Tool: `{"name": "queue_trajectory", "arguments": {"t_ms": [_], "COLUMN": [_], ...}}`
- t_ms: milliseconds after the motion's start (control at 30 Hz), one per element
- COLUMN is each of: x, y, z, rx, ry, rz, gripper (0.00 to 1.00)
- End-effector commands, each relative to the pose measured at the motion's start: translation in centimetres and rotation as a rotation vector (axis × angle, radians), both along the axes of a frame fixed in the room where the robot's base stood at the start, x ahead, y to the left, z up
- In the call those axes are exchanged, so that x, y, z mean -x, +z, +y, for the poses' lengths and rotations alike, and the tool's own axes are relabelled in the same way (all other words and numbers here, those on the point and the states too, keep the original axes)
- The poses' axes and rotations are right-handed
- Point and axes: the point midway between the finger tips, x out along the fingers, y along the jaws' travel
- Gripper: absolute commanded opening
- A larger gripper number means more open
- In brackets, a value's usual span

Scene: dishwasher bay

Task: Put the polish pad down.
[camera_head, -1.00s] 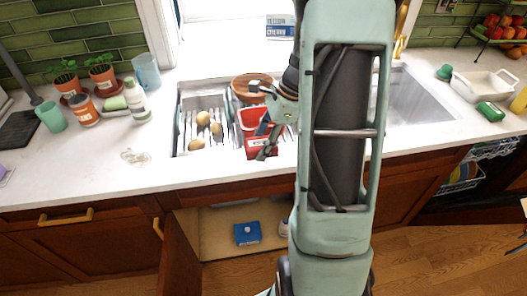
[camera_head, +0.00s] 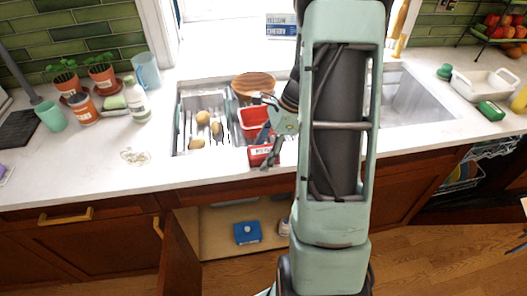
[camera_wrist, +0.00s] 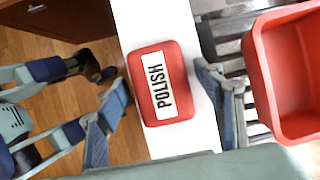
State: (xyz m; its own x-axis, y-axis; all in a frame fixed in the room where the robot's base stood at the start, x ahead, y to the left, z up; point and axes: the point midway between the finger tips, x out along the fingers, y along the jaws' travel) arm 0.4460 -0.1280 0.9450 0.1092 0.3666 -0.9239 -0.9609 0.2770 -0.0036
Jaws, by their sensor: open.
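The polish pad (camera_wrist: 158,84) is a red block with a white label reading POLISH. In the wrist view it appears to lie flat on the white counter strip, close along the counter's front edge. It also shows in the head view (camera_head: 260,157), in front of the sink. My gripper (camera_wrist: 165,96) is open. Its fingers stand on either side of the pad, with a visible gap at the right finger. In the head view my gripper (camera_head: 268,150) is just over the pad and partly hides it.
A red bin (camera_wrist: 291,72) stands in the sink just behind the pad. The counter left of the sink has free room near a bracelet-like item (camera_head: 135,156).

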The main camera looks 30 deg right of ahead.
Motion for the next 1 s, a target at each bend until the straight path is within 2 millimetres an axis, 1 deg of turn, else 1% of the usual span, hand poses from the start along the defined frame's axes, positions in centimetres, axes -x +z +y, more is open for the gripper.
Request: {"name": "queue_trajectory", "arguments": {"t_ms": [167, 267, 367, 600, 700, 833, 1000], "x": [0.0, 0.0, 0.1, 0.7, 1.0, 1.2, 1.3], "y": [0.2, 1.0, 2.5, 7.4, 9.1, 10.6, 11.4], "z": [0.0, -0.3, -0.9, -2.9, -3.5, -4.1, -4.4], "rx": [0.0, 0.001, 0.001, 0.002, 0.002, 0.001, 0.0], "ry": [0.0, -0.001, -0.001, -0.002, -0.002, -0.001, -0.001], "rz": [0.0, -0.003, -0.005, -0.005, -0.003, -0.001, 0.0], "gripper": [0.62, 0.62, 0.62, 0.62, 0.62, 0.62, 0.62]}}
